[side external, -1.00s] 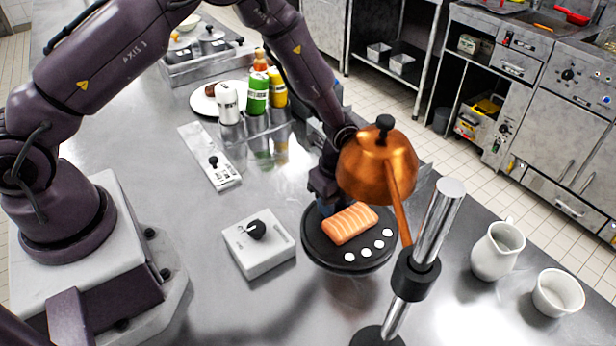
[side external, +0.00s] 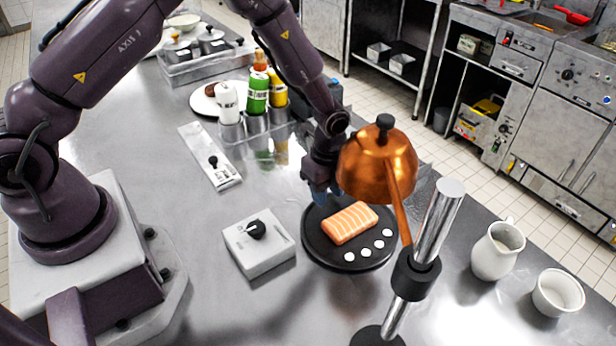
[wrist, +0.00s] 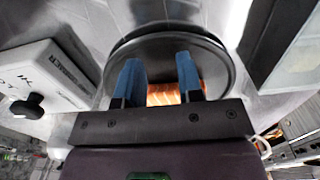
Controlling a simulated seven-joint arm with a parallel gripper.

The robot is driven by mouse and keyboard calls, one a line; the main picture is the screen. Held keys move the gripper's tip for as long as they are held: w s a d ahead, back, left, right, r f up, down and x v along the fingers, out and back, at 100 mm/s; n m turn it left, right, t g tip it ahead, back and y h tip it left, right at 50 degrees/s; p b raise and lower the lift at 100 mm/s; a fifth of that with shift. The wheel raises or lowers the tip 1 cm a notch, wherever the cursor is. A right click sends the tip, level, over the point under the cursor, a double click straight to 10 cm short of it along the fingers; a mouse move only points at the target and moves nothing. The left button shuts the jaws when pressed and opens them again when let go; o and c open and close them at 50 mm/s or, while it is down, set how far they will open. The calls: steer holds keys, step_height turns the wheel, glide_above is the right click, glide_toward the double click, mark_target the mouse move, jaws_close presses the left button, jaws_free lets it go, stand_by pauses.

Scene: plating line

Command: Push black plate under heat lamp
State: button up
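The black plate (side external: 325,254) lies on the steel counter in the side view, holding a salmon fillet (side external: 350,223) and several white dots. The copper heat lamp (side external: 377,165) hangs on its stand above the plate's far right part in the picture. My gripper (side external: 321,205) is just above the plate's far left rim, partly hidden by the lamp. In the wrist view the two blue fingers of my gripper (wrist: 158,62) stand apart, with nothing held between them. The plate (wrist: 215,55) and salmon (wrist: 162,94) show beyond and between them. I cannot tell whether a finger touches the plate.
A grey box with a black knob (side external: 258,257) sits left of the plate. The lamp's post (side external: 436,222) stands right of it. A white jug (side external: 496,250) and white bowl (side external: 557,293) are farther right. Bottles (side external: 257,92) in a rack stand behind.

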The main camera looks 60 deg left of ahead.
step_height(320, 180, up, 7)
steer(key=a, duration=0.1)
steer(key=shift+a, duration=0.4)
steer(key=shift+f, duration=0.1)
stand_by(0.3)
steer(key=s+a+r+n+t, duration=0.3)
steer(key=s+r+n+t, duration=0.2)
steer(key=s+r+n, duration=1.3)
steer(key=s+r, duration=0.3)
steer(key=r, duration=0.4)
steer(key=shift+s+r+t, duration=0.3)
steer(key=shift+s, duration=0.1)
